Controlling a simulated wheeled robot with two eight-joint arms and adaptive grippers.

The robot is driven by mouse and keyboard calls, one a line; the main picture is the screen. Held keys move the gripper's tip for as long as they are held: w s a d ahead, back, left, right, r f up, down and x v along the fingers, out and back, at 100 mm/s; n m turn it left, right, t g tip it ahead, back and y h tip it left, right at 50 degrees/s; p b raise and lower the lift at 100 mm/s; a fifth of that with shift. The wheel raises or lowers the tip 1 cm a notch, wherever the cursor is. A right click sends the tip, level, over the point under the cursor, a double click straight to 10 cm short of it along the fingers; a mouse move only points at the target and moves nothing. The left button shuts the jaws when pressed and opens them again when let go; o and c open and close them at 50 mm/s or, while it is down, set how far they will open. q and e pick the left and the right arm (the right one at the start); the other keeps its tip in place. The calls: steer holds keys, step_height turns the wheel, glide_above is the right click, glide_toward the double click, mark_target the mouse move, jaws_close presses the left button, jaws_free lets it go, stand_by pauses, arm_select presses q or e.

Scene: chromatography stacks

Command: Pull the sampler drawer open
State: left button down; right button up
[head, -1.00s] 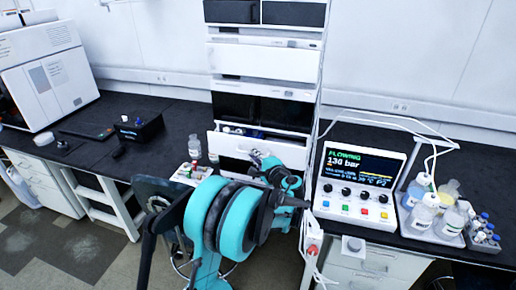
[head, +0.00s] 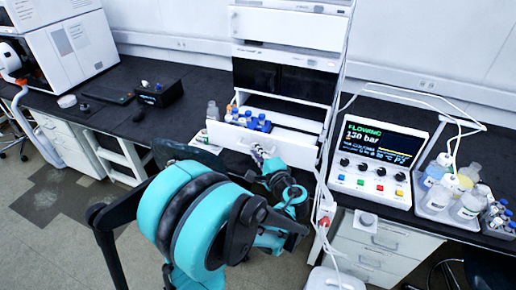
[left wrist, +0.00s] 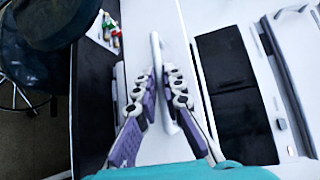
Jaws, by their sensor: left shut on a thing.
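The sampler drawer (head: 290,150) stands pulled out from the white instrument stack, below its dark-fronted module. Blue-capped vials (head: 256,123) and some orange-capped ones show inside it. My left gripper (head: 261,154) is at the drawer's white front in the head view. In the left wrist view, the purple-padded fingers of my left gripper (left wrist: 160,88) are on both sides of the white drawer handle (left wrist: 156,55), shut on it. My teal left arm hides part of the area in front of the drawer. My right gripper is not in view.
A control box with a lit screen (head: 378,145) stands right of the stack, near a tray of bottles (head: 440,203). A small black box (head: 160,93) is on the bench at left. White tubing hangs beside the stack. Open floor (head: 60,215) lies at the lower left.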

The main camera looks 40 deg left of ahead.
arm_select(q)
steer(key=c, duration=1.6)
jaws_free()
steer(key=v, duration=1.2)
